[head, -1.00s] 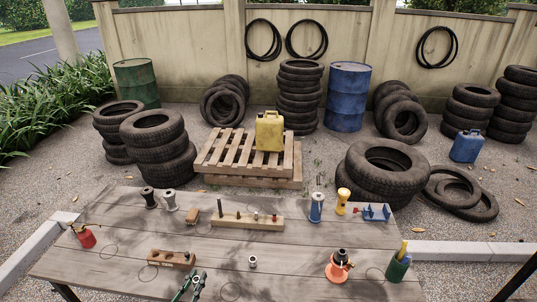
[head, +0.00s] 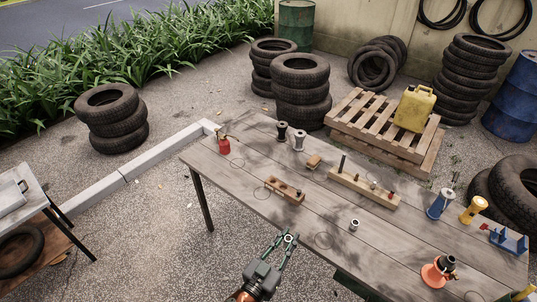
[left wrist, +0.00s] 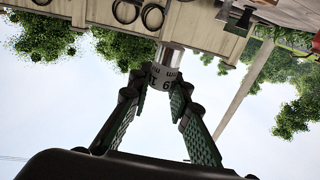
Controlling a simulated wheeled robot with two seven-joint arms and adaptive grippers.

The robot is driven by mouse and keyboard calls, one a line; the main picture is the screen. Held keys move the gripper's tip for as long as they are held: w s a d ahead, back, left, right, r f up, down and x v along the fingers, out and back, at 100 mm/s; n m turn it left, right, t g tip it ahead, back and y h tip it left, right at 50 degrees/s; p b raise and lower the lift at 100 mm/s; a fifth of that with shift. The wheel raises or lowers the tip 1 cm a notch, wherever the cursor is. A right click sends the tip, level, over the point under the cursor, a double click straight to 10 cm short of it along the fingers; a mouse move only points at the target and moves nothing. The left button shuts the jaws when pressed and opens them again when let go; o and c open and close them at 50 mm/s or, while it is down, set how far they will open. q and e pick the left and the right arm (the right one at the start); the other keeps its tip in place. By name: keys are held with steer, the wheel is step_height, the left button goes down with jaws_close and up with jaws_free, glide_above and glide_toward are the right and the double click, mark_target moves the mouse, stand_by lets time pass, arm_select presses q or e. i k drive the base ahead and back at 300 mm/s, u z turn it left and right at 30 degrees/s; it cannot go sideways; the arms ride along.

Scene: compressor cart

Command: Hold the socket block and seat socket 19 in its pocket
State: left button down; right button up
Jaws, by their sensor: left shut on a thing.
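My left gripper (head: 289,237) is at the table's front edge in the head view, fingertips pointing up. In the left wrist view the left gripper (left wrist: 166,82) is shut on a metallic socket (left wrist: 168,62). Its markings are upside down and look like 19. A small wooden block with holes (head: 285,190), apparently the socket block, lies on the table beyond the gripper. Nothing is gripping it. Whether its pockets are filled is too small to tell. Another small metal socket (head: 354,225) stands on the table to the right of the gripper. My right gripper is not in view.
The wooden table (head: 250,170) also holds a long board with pegs (head: 363,190), a red oil can (head: 223,145), an orange funnel-like item (head: 438,271) and blue and yellow tools. Bare planks lie between the block and the standing socket. A side cart (head: 25,205) stands at left.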

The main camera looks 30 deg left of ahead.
mark_target(284, 190)
steer(key=u, duration=0.8)
steer(key=k, duration=1.05)
steer(key=u, duration=1.3)
steer(key=i, duration=1.55)
steer(key=z, duration=1.4)
steer(key=i, duration=0.85)
steer(key=z, duration=0.9)
